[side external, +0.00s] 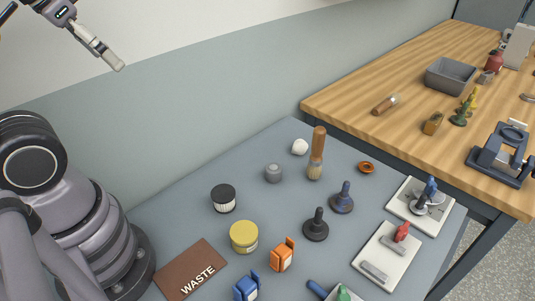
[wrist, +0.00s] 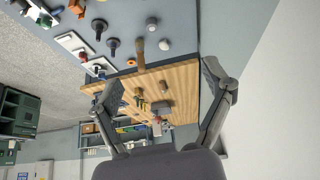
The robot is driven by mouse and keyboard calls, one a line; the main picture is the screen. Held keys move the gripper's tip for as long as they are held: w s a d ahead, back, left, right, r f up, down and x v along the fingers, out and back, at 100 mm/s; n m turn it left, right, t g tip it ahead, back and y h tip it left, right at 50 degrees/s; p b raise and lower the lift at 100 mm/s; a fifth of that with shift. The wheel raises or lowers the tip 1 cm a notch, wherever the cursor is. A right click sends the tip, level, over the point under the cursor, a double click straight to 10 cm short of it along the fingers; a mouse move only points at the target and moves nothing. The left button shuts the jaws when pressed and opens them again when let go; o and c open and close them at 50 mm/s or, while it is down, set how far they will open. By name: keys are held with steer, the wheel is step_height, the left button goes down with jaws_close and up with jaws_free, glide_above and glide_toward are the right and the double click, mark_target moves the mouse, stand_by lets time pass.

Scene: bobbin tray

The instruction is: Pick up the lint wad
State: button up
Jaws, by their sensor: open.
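The lint wad (side external: 300,147) looks like a small white rounded lump on the grey table, near its back edge. It also shows as a small pale spot in the wrist view (wrist: 164,45). A grey round piece (side external: 273,173) sits apart from it, to its front left. My gripper (side external: 118,66) is high above the table at the upper left of the side view, far from the wad. In the wrist view my gripper (wrist: 160,76) has its two fingers spread wide, with nothing held between them.
A wooden-handled brush (side external: 317,155) stands upright just right of the wad. A black-lidded jar (side external: 223,198), a yellow tin (side external: 244,237) and dark spindles (side external: 316,226) stand nearer the front. A brown WASTE mat (side external: 190,270) lies front left. A wooden bench (side external: 350,92) adjoins behind.

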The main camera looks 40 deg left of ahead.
steer(key=w+d+f+n+g+h, duration=0.35)
steer(key=w+d+n+h, duration=0.25)
steer(key=w+d, duration=0.4)
steer(key=n+t+h, duration=0.5)
steer(key=n+t, duration=0.1)
steer(key=n, duration=1)
glide_above(294, 146)
steer(key=s+d, duration=0.4)
steer(key=s, duration=0.3)
step_height(294, 146, down, 20)
steer(key=r, duration=0.1)
steer(key=w+a+f+n+t+y, duration=0.1)
steer(key=a+f+n, duration=0.1)
steer(key=f, duration=0.3)
steer(key=w+a+f+n+t+y, duration=0.1)
steer(key=a+f+n, duration=0.1)
steer(key=f, duration=0.3)
steer(key=w+a+f+n+t+y, duration=0.1)
steer(key=a+f+n+y, duration=0.1)
steer(key=f, duration=0.4)
steer(key=shift+a+n+t, duration=0.15)
steer(key=shift+n+t, duration=0.2)
steer(key=shift+n, duration=0.55)
steer(key=x, duration=0.7)
steer(key=shift+f, duration=0.15)
steer(key=c, duration=0.9)
